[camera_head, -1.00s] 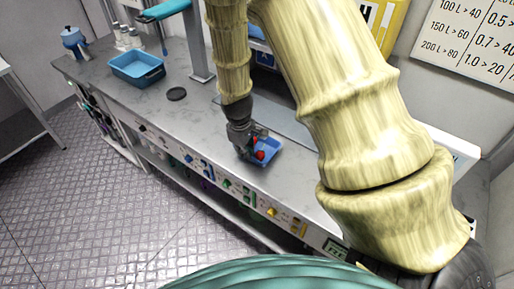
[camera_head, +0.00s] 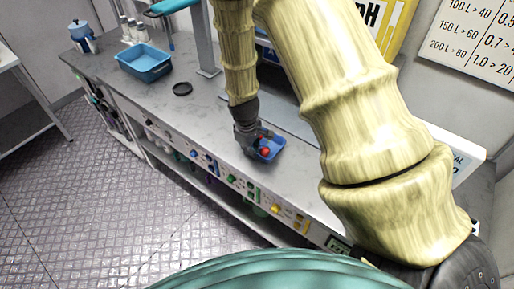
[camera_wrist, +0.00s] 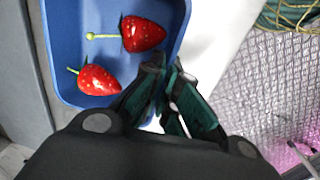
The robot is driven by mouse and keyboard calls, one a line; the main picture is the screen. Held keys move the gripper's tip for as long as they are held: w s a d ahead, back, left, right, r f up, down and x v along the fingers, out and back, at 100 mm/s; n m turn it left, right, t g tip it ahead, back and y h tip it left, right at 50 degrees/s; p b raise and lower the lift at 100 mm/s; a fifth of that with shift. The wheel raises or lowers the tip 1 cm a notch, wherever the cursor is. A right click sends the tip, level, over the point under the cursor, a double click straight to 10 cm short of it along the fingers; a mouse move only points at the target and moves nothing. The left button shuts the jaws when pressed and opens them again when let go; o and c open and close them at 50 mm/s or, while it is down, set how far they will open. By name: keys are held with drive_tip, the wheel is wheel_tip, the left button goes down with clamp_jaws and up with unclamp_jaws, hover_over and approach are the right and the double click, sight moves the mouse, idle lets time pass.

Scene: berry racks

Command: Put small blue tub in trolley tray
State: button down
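The small blue tub (camera_head: 275,146) is on the grey bench near its front edge, with red strawberries in it. In the wrist view the tub (camera_wrist: 68,50) fills the upper left and holds two strawberries (camera_wrist: 144,34). My gripper (camera_head: 260,145) is at the tub's near left side in the head view. In the wrist view its fingers (camera_wrist: 166,80) are close together across the tub's right wall and look shut on it. The fingertips partly hide that rim. I cannot identify the trolley tray for certain.
A larger blue tub (camera_head: 144,62), a black disc (camera_head: 182,89) and white jars (camera_head: 135,30) stand on the bench (camera_head: 125,85). A blue pot (camera_head: 82,37) is at its far left end. A grey table or trolley (camera_head: 10,62) stands at the left edge, across open floor (camera_head: 100,190).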

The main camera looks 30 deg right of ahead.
drive_tip(key=shift+r, duration=0.1)
drive_tip(key=shift+r+b, duration=0.8)
drive_tip(key=shift+r, duration=0.7)
drive_tip(key=shift+s+r, duration=0.1)
drive_tip(key=shift+r, duration=0.05)
drive_tip(key=s+b, duration=0.1)
drive_tip(key=s, duration=0.3)
drive_tip(key=s+a+b, duration=0.1)
drive_tip(key=s, duration=0.3)
drive_tip(key=s+r+b, duration=0.1)
drive_tip(key=s+b, duration=0.1)
drive_tip(key=s, duration=0.3)
drive_tip(key=shift+a, duration=0.3)
drive_tip(key=shift+s+r+p, duration=0.2)
drive_tip(key=shift+r+p, duration=0.15)
drive_tip(key=shift+p, duration=0.05)
drive_tip(key=shift+s+p, duration=0.25)
drive_tip(key=shift+p, duration=0.3)
drive_tip(key=shift+s+p, duration=0.1)
drive_tip(key=shift+p, duration=0.2)
drive_tip(key=shift+s+a+p, duration=0.15)
drive_tip(key=shift+s+p, duration=0.55)
drive_tip(key=shift+p, duration=0.4)
